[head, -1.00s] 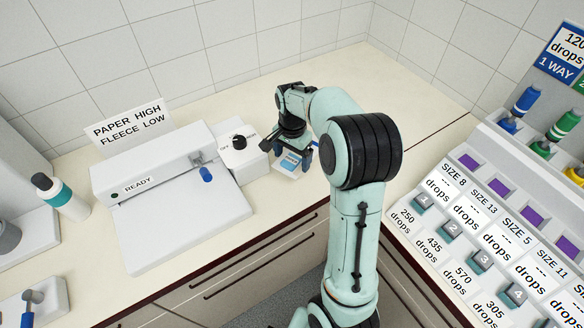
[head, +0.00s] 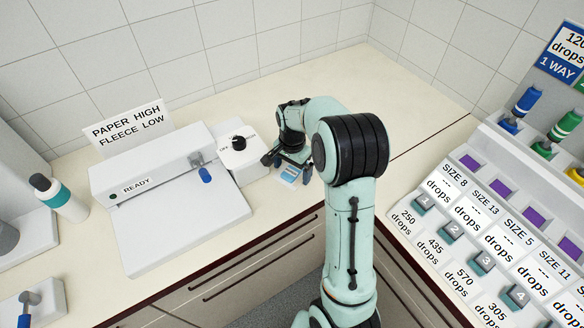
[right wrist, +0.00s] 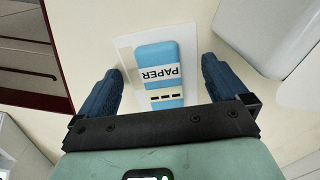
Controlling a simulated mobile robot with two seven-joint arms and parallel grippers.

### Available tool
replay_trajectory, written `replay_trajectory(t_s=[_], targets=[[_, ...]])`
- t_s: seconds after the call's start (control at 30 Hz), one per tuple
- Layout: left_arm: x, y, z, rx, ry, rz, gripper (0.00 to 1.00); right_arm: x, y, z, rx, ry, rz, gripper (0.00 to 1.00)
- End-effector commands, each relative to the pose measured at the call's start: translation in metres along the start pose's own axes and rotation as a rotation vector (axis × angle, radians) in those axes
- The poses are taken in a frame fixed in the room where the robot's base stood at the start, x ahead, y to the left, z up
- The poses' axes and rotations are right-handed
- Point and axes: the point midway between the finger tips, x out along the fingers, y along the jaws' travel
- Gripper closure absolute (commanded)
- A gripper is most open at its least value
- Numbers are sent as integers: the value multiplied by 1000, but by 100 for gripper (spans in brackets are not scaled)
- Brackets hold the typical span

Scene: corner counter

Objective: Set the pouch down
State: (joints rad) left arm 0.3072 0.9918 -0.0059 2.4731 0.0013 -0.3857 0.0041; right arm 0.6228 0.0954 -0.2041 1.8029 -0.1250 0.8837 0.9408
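The pouch (head: 289,174) is a pale flat packet with a blue block marked PAPER on it. It lies on the cream counter just right of the white knob box. In the right wrist view the pouch (right wrist: 124,45) lies flat between the fingers, its label upside down. My right gripper (head: 287,167) is over it, low at the counter. In the right wrist view the right gripper (right wrist: 160,78) is open, with one blue finger at each side and clear space beside the blue block. My left gripper is not in view.
The white knob box (head: 242,155) and the sealer marked READY (head: 165,180) stand left of the pouch. A bottle (head: 60,196) is at far left. The white drops panel (head: 490,235) is at right. The counter behind my right arm is clear (head: 390,85).

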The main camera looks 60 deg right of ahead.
Motion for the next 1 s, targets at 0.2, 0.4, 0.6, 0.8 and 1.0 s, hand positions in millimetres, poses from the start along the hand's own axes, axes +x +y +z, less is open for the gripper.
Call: replay_trajectory(t_s=[0.2, 0.4, 0.6, 0.8, 1.0], targets=[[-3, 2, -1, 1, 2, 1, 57, -7, -1, 0, 0, 1, -2, 0], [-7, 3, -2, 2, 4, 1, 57, -42, -1, -1, 1, 3, -7, 0], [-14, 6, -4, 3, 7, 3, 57, -86, -1, 0, -1, 2, -5, 0], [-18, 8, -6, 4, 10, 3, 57, -115, -1, 0, 0, 1, -2, 0], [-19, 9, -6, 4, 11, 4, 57, -124, 0, 0, 0, 0, 0, 0]])
